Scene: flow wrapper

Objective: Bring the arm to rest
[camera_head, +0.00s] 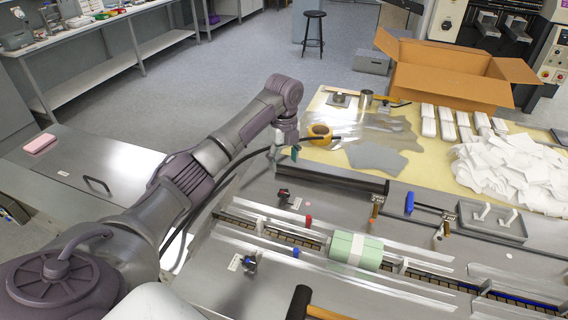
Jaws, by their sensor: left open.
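My left arm (185,180) reaches in from the lower left and bends downward at its far end. My left gripper (285,152) hangs at that end, above the back left part of the grey machine top, near the yellow table's edge. It is open, and I see nothing held in it. The fingertips are small and partly hidden, so I cannot tell whether they touch anything. My right gripper is not in view.
A light green block (355,251) with a pale band sits on the machine's conveyor. A tape roll (319,130), open cardboard box (445,75) and white wrappers (510,172) are on the yellow table. A hammer (322,312) lies in front. A pink block (40,143) is left.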

